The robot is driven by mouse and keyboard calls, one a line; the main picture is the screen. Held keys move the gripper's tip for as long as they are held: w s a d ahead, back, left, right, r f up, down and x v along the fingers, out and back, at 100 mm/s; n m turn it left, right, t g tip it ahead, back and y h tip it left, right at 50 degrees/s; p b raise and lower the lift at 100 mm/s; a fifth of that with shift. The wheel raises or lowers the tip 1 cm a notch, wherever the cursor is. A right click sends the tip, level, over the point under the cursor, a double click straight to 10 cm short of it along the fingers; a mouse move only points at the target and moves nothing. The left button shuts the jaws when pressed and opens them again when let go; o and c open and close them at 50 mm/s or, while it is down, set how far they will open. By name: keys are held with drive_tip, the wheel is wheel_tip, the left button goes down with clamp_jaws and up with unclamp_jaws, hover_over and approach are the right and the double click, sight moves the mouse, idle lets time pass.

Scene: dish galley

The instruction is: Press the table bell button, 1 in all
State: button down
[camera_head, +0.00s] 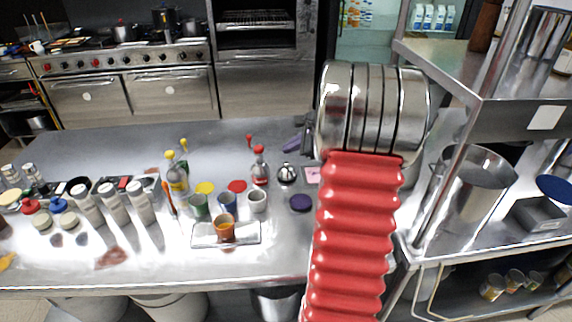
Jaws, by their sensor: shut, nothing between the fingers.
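The table bell (287,172) is a small silver dome with a dark top, standing on the steel counter right of the red-capped bottle. My gripper (305,145) shows as a small dark shape at the left edge of my arm's silver link, mostly hidden behind it. It is shut and empty. In the picture it sits above and slightly right of the bell, apart from it. How high it is over the counter is hard to tell.
A red-capped bottle (260,167) stands left of the bell. A dark purple disc (300,203) and a pink card (312,175) lie close by. Cups and a white tray (205,240) are further left. A steel shelf rack (462,178) stands right of my arm.

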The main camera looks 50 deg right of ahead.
drive_tip(key=shift+f, duration=1.3)
drive_tip(key=shift+f, duration=0.1)
idle(1.0)
drive_tip(key=shift+f, duration=0.3)
drive_tip(key=shift+f, duration=0.5)
idle(1.2)
drive_tip(key=shift+r, duration=0.95)
drive_tip(key=shift+r, duration=0.15)
wheel_tip(320, 180, up, 5)
drive_tip(key=shift+f, duration=0.15)
idle(0.4)
